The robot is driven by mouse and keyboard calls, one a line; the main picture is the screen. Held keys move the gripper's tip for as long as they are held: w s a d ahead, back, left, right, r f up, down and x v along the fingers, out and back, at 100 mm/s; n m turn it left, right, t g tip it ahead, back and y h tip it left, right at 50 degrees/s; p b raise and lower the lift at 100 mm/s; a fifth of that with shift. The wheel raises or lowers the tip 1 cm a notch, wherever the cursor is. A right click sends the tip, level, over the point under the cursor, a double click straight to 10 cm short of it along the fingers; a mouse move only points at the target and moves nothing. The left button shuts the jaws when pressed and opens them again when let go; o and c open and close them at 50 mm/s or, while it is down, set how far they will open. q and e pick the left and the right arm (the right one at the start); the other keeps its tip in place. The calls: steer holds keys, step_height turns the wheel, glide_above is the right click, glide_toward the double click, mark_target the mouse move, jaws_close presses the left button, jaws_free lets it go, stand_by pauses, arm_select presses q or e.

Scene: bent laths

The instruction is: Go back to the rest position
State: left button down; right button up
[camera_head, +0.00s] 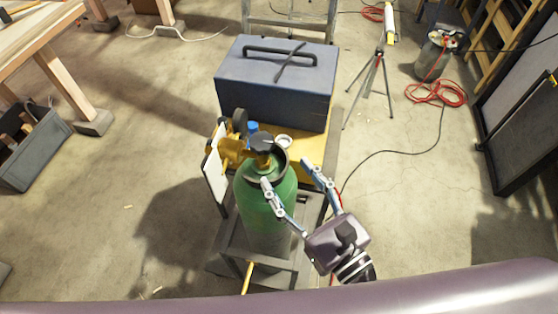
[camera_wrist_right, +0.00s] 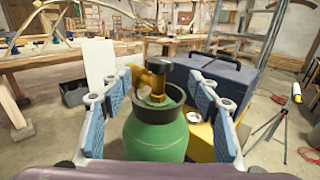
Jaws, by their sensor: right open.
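My right gripper (camera_head: 292,188) is open, its two fingers spread near the green gas cylinder (camera_head: 262,205). In the right wrist view the cylinder (camera_wrist_right: 155,135) stands upright between the blue-padded fingers of the gripper (camera_wrist_right: 158,105), with space showing on either side of its neck. The cylinder has a dark collar and a brass valve (camera_wrist_right: 157,82) with a black knob on top. I see no object held in the right gripper. My left gripper is in neither view.
The cylinder stands in a grey metal frame (camera_head: 275,262). A blue case (camera_head: 277,85) with a dark handle sits behind it on a yellow surface (camera_head: 312,147). A tripod (camera_head: 378,75) and red hose (camera_head: 437,92) are at the right. Open concrete floor lies left.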

steer(key=shift+s+d, duration=0.2)
steer(key=shift+s, duration=0.2)
stand_by(0.3)
